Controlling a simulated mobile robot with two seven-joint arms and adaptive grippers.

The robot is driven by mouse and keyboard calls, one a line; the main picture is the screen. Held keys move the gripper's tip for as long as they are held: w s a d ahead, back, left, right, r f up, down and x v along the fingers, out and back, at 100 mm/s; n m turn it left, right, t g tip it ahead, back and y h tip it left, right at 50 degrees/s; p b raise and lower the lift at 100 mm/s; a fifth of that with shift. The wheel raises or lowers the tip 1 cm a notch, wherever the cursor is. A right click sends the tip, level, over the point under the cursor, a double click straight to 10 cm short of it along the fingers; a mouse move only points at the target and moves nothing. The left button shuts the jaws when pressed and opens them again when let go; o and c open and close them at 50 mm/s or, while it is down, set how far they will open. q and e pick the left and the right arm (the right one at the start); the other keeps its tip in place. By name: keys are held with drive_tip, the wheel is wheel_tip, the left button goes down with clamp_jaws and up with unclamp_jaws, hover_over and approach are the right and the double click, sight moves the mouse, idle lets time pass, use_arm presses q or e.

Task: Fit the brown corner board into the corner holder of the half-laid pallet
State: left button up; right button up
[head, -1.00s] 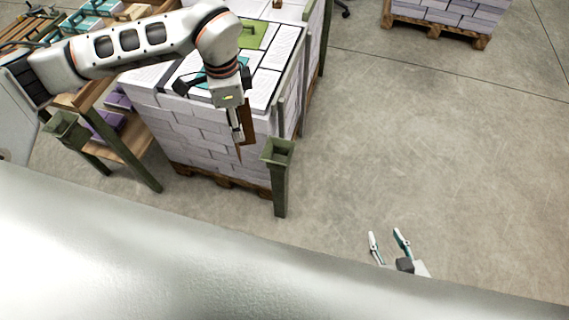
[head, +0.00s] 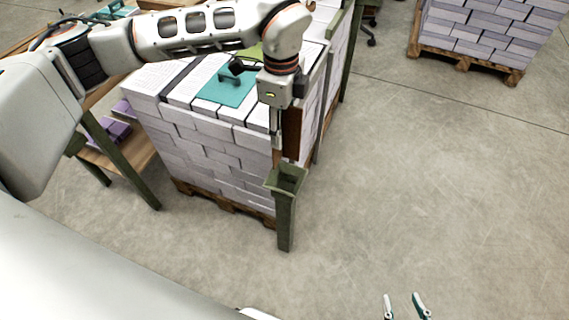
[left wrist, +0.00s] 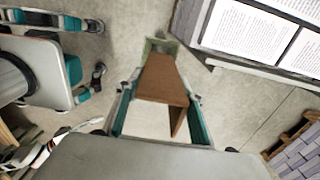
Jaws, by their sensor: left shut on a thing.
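The brown corner board (head: 292,132) hangs roughly upright from my left gripper (head: 277,145), which is shut on it. In the left wrist view the board (left wrist: 163,82) lies between the teal fingers of my left gripper (left wrist: 158,118), its far end lining up with the green holder (left wrist: 161,46). The green corner holder (head: 286,182), a flared cup on a post, stands at the near corner of the half-laid pallet (head: 228,203). The board's lower end is at the cup's mouth; I cannot tell whether it is inside. My right gripper (head: 406,306) is open and empty at the bottom edge.
White and lilac packs (head: 215,150) are stacked on the pallet, with a teal sheet (head: 228,88) on top. A wooden bench (head: 125,155) with green legs stands left. Another loaded pallet (head: 480,62) is at the back right. The floor on the right is clear.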

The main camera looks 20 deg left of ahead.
use_arm(q)
wheel_tip(320, 180, down, 13)
drive_tip(key=b, duration=0.3)
drive_tip(key=shift+r, duration=0.2)
use_arm(e)
drive_tip(key=shift+w+a+r, duration=0.25)
drive_tip(key=shift+w+a, duration=0.2)
drive_tip(key=shift+a, duration=0.15)
use_arm(q)
drive_tip(key=shift+f, duration=0.35)
drive_tip(key=o, duration=1.1)
use_arm(e)
drive_tip(key=shift+s+f, duration=0.2)
drive_tip(key=shift+f, duration=0.25)
drive_tip(key=shift+r, duration=0.1)
